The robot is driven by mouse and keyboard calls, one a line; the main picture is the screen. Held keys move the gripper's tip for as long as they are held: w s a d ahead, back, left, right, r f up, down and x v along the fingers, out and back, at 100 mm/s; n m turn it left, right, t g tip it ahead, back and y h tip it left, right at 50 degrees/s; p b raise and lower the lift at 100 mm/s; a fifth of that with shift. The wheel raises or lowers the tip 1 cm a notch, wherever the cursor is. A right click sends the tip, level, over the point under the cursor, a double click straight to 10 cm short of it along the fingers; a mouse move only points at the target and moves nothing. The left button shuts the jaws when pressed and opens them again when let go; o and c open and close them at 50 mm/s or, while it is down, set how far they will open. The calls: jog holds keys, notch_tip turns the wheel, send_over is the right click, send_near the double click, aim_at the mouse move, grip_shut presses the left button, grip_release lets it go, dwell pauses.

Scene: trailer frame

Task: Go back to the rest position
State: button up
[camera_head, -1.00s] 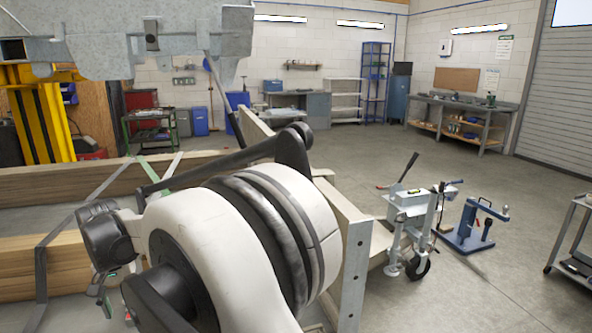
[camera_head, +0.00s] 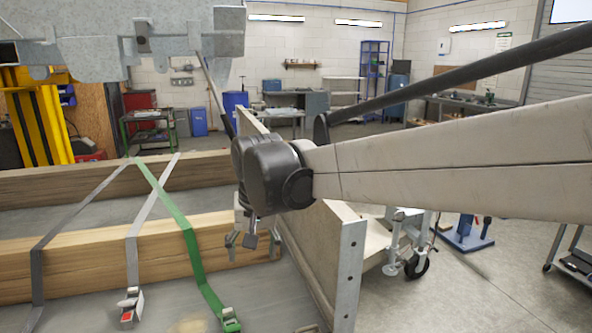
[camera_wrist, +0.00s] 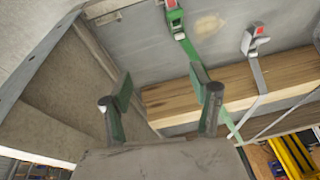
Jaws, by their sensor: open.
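My gripper (camera_head: 253,241) hangs below my dark wrist in the head view, near the inner side of the trailer's side board. In the wrist view its two fingers are spread wide with nothing between them, so my gripper (camera_wrist: 160,84) is open and empty. The front wooden beam (camera_head: 100,265) lies just left of and behind it, and the beam's end (camera_wrist: 210,92) shows behind the fingers in the wrist view. I cannot tell the exact gap to the beam or board.
The trailer's side board (camera_head: 315,245) stands close right of my gripper. A green strap (camera_head: 190,235) and grey straps (camera_head: 131,250) cross the beams, with buckles (camera_head: 130,303) on the trailer floor. Galvanized metalwork (camera_head: 130,40) hangs at upper left. A jack (camera_head: 405,245) stands outside, right.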

jog(key=s+d+r+m+t, duration=0.1)
jog(key=s+d, duration=0.3)
jog(key=d, duration=0.4)
jog(key=s+d+r+t, duration=0.1)
jog(key=s+d, duration=0.3)
jog(key=d, duration=0.5)
jog(key=s+d+f+m+t+h, duration=0.1)
jog(key=s+d+f, duration=0.5)
jog(key=s+d, duration=0.6)
jog(key=shift+t, duration=0.8)
